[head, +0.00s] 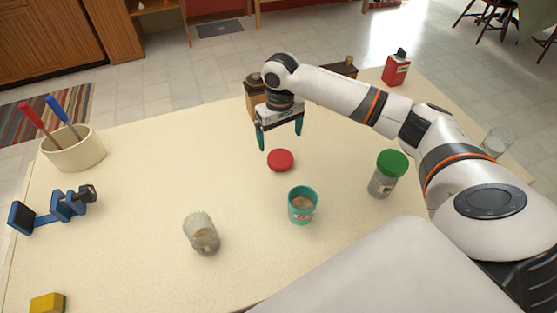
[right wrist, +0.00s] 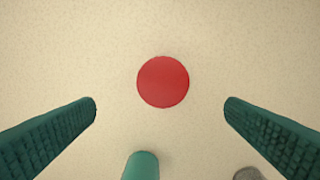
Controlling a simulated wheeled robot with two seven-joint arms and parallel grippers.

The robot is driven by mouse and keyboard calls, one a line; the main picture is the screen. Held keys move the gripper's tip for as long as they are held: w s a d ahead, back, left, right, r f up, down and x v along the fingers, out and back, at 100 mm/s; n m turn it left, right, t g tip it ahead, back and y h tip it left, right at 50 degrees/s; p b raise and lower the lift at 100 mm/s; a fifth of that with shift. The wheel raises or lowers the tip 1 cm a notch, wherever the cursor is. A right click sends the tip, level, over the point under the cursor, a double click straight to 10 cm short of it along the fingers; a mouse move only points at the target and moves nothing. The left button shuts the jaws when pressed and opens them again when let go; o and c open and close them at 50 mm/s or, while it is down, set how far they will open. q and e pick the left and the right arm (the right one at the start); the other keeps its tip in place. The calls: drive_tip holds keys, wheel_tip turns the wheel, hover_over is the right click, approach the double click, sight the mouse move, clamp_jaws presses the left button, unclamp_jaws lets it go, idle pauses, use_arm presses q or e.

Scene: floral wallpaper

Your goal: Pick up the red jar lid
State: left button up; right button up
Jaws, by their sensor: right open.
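The red jar lid (head: 280,160) is a flat red disc lying on the cream table (head: 140,200). In the right wrist view the red jar lid (right wrist: 163,81) lies between and ahead of the two green fingers, touching neither. My right gripper (head: 280,138) is open and empty above the table, just behind the lid in the head view. In the right wrist view its fingers (right wrist: 160,108) stand wide apart at the left and right. My left gripper is not in view.
A teal cup (head: 302,206) stands nearest the lid. A glass jar (head: 201,234) and a green-lidded jar (head: 388,175) stand to either side. A wooden object (head: 254,96) is behind the gripper. A red bottle (head: 396,68) stands at the back.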

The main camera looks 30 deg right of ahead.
sight(281, 158)
wheel_tip(281, 158, down, 4)
drive_tip(key=shift+s+r, duration=0.1)
drive_tip(key=f, duration=0.5)
drive_tip(key=shift+w+d+f, duration=0.25)
drive_tip(key=shift+w+f, duration=0.05)
drive_tip(key=c, duration=1)
wheel_tip(281, 158, up, 10)
drive_tip(key=shift+c, duration=0.2)
drive_tip(key=s+a+r, duration=0.3)
drive_tip(key=s+a, duration=0.3)
drive_tip(key=s, duration=0.1)
drive_tip(key=s+a+r, duration=0.2)
drive_tip(key=s+a, duration=0.5)
drive_tip(key=s, duration=0.1)
drive_tip(key=shift+a+r+n, duration=0.25)
drive_tip(key=shift+r+n, duration=0.15)
